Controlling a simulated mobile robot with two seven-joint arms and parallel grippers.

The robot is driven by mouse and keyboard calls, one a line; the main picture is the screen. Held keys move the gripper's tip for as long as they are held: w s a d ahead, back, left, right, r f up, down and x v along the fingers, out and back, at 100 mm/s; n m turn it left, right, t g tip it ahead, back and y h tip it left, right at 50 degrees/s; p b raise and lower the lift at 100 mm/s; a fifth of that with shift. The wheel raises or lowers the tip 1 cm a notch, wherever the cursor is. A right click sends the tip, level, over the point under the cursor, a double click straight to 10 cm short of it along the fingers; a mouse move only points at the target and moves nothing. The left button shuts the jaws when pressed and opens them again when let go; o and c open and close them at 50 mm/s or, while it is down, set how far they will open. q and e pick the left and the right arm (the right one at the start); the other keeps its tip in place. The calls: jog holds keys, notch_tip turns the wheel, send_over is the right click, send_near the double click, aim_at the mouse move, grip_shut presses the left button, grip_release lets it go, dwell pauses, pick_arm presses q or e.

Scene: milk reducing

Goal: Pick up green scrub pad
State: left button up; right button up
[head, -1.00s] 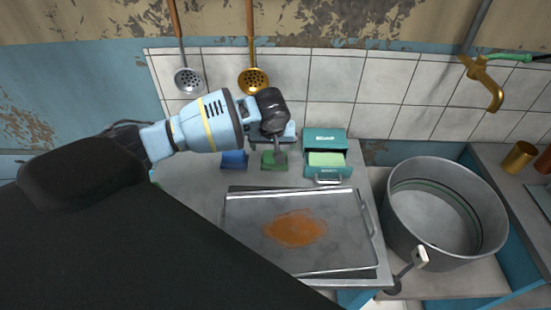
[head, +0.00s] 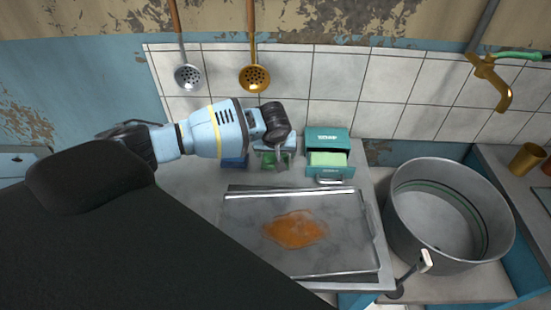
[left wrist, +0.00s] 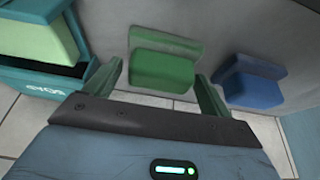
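The green scrub pad (head: 268,160) lies on the grey counter near the tiled wall, partly hidden by my left gripper (head: 279,163) in the head view. In the left wrist view the green pad (left wrist: 162,68) shows between the two spread fingers of my left gripper (left wrist: 157,72). The fingers are open and nothing is clamped between them. I cannot tell whether either finger touches the pad. My right gripper is in neither view.
A blue pad (head: 234,161) lies left of the green one. A teal box (head: 327,139) with a light green pad stands at right. In front is a metal tray (head: 232,250) with an orange stain. A large pot (head: 410,235) stands farther right.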

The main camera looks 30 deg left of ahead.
aim_at(275, 154)
pick_arm(q)
jog(key=c, duration=0.9)
jog(key=shift+o, duration=0.2)
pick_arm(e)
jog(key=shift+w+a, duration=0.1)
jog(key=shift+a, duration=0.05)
